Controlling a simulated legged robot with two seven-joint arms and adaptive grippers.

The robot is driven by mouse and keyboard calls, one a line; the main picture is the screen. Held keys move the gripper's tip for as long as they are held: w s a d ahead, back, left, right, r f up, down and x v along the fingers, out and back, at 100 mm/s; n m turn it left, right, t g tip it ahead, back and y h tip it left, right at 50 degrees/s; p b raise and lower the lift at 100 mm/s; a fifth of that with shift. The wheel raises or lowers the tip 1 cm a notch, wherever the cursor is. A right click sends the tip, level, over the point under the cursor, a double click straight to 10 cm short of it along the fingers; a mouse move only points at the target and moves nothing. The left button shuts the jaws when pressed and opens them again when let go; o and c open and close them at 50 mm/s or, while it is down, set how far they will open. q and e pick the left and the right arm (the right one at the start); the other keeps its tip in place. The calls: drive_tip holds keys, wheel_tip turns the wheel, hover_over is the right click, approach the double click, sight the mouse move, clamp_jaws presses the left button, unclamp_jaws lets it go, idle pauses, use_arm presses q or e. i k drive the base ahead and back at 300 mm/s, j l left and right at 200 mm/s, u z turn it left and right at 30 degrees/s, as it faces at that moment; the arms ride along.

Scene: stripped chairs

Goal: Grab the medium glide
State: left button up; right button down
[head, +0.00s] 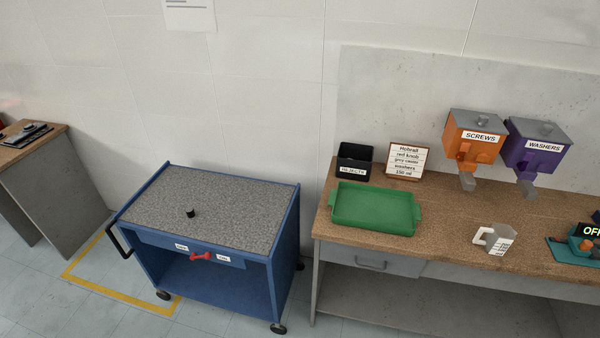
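A small black upright piece (190,213) stands on the grey speckled top of the blue cart (283,214). It may be a glide, but its size class cannot be told from here. No other thing that looks like a glide can be made out. Neither of my grippers is in view.
The cart has a black side handle (118,240) and a red lever (201,257) between two labels. The workbench (380,245) at right holds a green tray (375,207), a black bin (354,161), a sign (405,160), a white jug (499,239) and SCREWS (473,138) and WASHERS (538,146) dispensers.

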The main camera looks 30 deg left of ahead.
sight(189, 210)
drive_tip(key=u, duration=2)
drive_tip(key=z, duration=0.5)
drive_tip(key=i+j+z, duration=0.25)
drive_tip(key=z, duration=0.15)
drive_tip(key=i+j+z, duration=0.2)
drive_tip(key=j+z, duration=0.2)
drive_tip(key=i+j+z, duration=0.15)
drive_tip(key=j+z, duration=0.25)
